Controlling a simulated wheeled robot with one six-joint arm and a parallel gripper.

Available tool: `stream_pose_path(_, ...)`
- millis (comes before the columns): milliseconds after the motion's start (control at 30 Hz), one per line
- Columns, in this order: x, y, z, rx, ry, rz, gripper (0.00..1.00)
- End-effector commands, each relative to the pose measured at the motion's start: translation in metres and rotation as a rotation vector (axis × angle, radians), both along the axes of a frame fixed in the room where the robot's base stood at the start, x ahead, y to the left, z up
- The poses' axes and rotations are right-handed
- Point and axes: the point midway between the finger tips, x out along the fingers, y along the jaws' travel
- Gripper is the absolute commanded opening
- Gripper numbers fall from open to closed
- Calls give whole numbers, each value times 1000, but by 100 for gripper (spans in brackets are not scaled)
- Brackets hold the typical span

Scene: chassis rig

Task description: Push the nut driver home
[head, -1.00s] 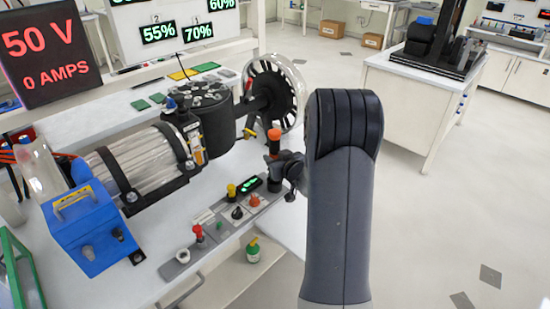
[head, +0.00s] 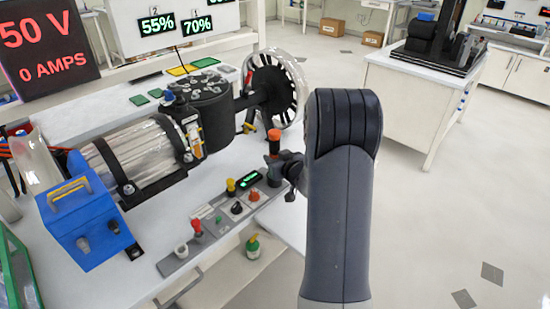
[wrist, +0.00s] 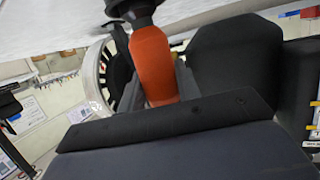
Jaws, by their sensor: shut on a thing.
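The nut driver appears to be the orange-handled tool (head: 273,135), standing upright at the right end of the bench in the head view. Its orange handle with a black collar (wrist: 152,65) fills the middle of the wrist view. My gripper (head: 283,163) is shut on it, coming from the right, with my forearm in front. Where the lower end of the driver meets the bench or a seat is hidden by the gripper, so I cannot tell how deep it sits.
A grey control panel (head: 215,218) with coloured knobs lies along the bench's front edge. A motor (head: 135,160), a black cylinder unit (head: 205,115) and a spoked wheel (head: 275,92) stand behind. A blue box (head: 85,222) is at left. Open floor lies right.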

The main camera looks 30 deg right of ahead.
Motion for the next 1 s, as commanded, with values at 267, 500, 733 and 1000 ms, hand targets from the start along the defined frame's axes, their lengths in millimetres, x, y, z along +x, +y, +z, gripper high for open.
stream_pose_path(267, 0, 0, -7, 0, -3, 0, 0)
stream_pose_path(500, 0, 0, -13, 0, -3, 0, 0)
stream_pose_path(733, 0, 0, -18, 0, -3, 0, 0)
stream_pose_path(1000, 0, 0, -17, 0, -1, 0, 54)
